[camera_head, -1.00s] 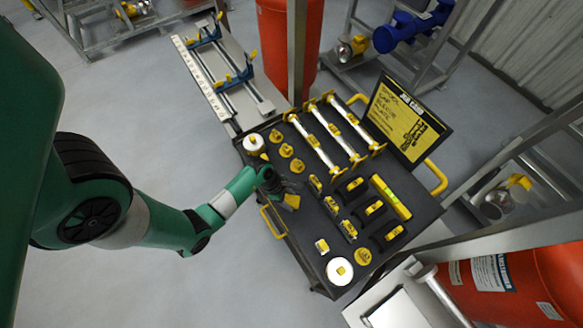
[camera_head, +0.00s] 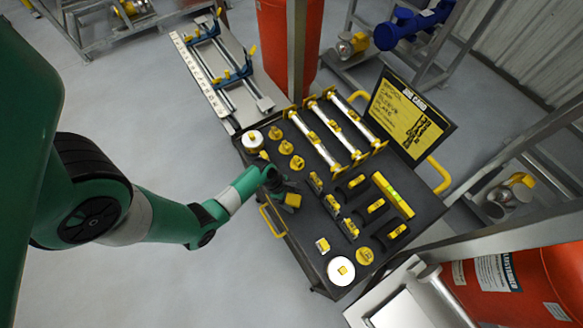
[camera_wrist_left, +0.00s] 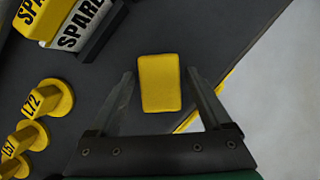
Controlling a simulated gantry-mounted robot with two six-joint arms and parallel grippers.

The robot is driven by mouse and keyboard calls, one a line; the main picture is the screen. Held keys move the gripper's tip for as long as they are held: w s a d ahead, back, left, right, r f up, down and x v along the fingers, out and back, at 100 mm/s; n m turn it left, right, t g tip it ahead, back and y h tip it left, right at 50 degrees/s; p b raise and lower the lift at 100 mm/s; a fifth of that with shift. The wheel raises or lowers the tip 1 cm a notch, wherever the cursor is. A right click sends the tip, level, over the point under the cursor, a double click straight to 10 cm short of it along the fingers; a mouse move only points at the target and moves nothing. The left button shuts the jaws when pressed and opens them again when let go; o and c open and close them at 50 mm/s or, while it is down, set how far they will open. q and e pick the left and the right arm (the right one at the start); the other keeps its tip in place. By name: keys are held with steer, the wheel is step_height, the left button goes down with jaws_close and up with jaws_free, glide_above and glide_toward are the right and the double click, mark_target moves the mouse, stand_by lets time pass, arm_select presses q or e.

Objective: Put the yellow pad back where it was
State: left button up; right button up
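The yellow pad (camera_head: 292,200) is a small plain yellow block near the front left edge of the dark cart top (camera_head: 312,246). In the left wrist view the pad (camera_wrist_left: 160,88) shows as an upright rectangle between the two fingers. My left gripper (camera_head: 280,189) is over that edge of the cart. Its fingers (camera_wrist_left: 161,74) are apart, with a visible gap on each side of the pad. Whether the pad rests on the cart top is hard to tell. My right gripper is not in view.
Several round yellow-topped pieces (camera_head: 286,147) stand beside the gripper. Labelled yellow and white blocks (camera_head: 333,205), silver spools (camera_head: 322,132) and a yellow level (camera_head: 393,194) fill the cart. A job card board (camera_head: 405,120) stands at its back. A yellow handle (camera_head: 272,222) sticks out in front.

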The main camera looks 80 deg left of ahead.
arm_select(q)
steer(key=p+v, duration=0.4)
steer(key=v, duration=0.8)
steer(key=shift+r+p, duration=0.15)
steer(key=shift+p, duration=0.25)
steer(key=shift+w, duration=0.15)
